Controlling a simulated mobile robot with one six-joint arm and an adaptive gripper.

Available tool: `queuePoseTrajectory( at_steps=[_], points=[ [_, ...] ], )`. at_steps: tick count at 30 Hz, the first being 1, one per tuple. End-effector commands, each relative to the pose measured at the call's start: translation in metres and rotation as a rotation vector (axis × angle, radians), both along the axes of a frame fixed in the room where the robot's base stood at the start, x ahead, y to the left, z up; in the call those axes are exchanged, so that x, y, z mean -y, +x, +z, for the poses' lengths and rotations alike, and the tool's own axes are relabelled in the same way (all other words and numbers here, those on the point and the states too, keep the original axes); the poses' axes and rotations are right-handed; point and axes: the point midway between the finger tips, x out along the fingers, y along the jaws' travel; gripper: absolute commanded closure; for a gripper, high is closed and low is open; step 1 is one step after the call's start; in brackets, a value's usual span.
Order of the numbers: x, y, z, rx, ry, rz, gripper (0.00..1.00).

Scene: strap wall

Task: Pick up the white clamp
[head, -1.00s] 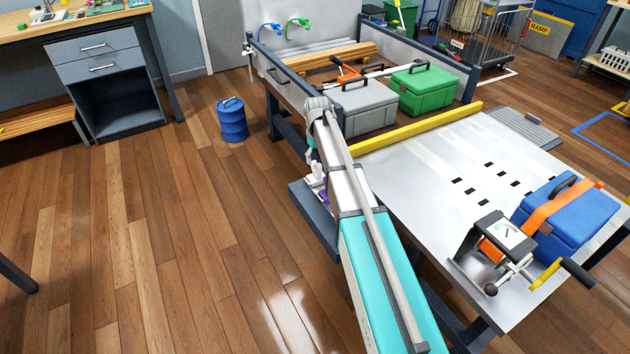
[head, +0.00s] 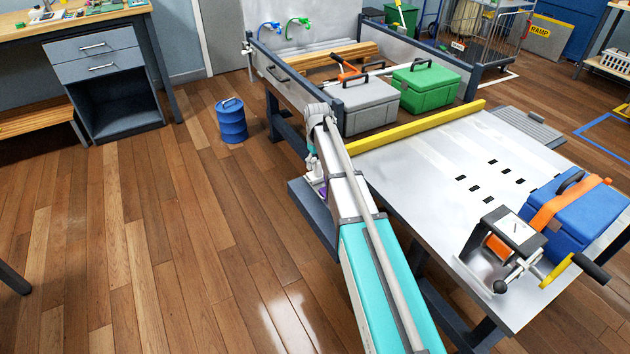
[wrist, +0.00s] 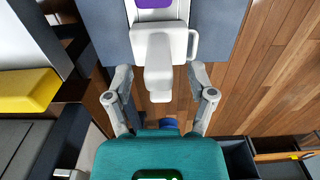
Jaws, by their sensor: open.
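The white clamp (wrist: 160,55) is in the upper middle of the wrist view, with a looped handle on its right side and a block facing the camera. In the head view it shows small, as a white shape (head: 316,178) beside the blue-grey ledge, partly hidden by my arm. My gripper (wrist: 158,74) is open, one grey finger on each side of the clamp's block. Gaps show beside the block, so I see no grip on it. In the head view my gripper (head: 312,152) is small and largely hidden.
A purple object (wrist: 153,3) lies just beyond the clamp on the blue-grey ledge (wrist: 222,30). A yellow bar (wrist: 28,91) is at the left. In the head view, a blue drum (head: 232,122) stands on open floor, and grey (head: 370,106) and green (head: 425,88) cases sit behind the bar.

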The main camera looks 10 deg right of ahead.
Motion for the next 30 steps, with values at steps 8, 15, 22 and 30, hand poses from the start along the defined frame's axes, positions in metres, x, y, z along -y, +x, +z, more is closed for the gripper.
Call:
queuePoseTrajectory(
  at_steps=[8, 15, 22, 30],
  points=[
    [0.0, 0.0, -0.0103, 0.0, 0.0, 0.0, 0.29],
    [0.0, 0.0, -0.0097, 0.0, 0.0, 0.0, 0.29],
    [0.0, 0.0, -0.0097, 0.0, 0.0, 0.0, 0.29],
    [-0.0002, -0.0001, -0.0097, 0.0, 0.0, 0.0, 0.64]
  ],
)
